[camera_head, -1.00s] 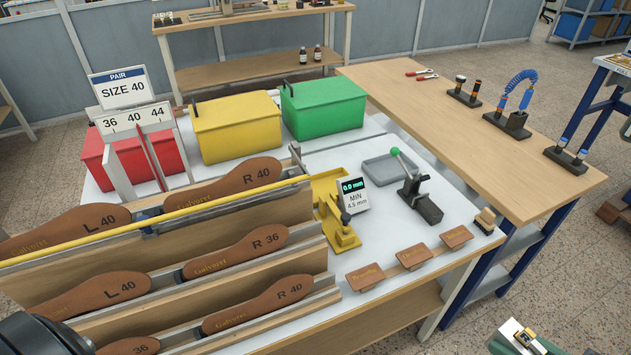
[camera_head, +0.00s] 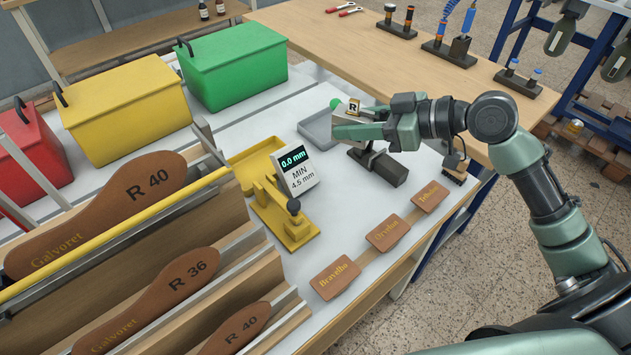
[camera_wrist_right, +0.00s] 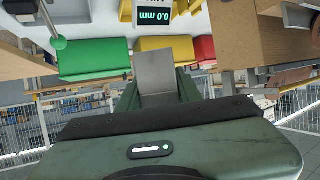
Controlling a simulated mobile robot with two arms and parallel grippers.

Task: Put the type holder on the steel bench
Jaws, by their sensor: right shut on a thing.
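My right gripper (camera_head: 345,125) is shut on the type holder, a small block with an R on its face (camera_head: 353,106), which pokes up over the fingers in the head view. In the right wrist view a plain grey metal piece (camera_wrist_right: 155,73) sits between the fingers. The gripper is above the steel bench (camera_head: 340,220), in front of the grey tray (camera_head: 317,129) and near the green-knobbed lever tool (camera_head: 380,165). Its fingers hide part of both. Whether the holder touches anything below is hidden. My left gripper is not in view.
A yellow gauge stand (camera_head: 285,220) with a 0.0 mm display (camera_head: 295,168) stands left of the gripper. Several brown leather tags (camera_head: 335,277) lie along the front edge. Green (camera_head: 235,65) and yellow (camera_head: 125,105) boxes stand behind. Bare bench shows between gauge and tags.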

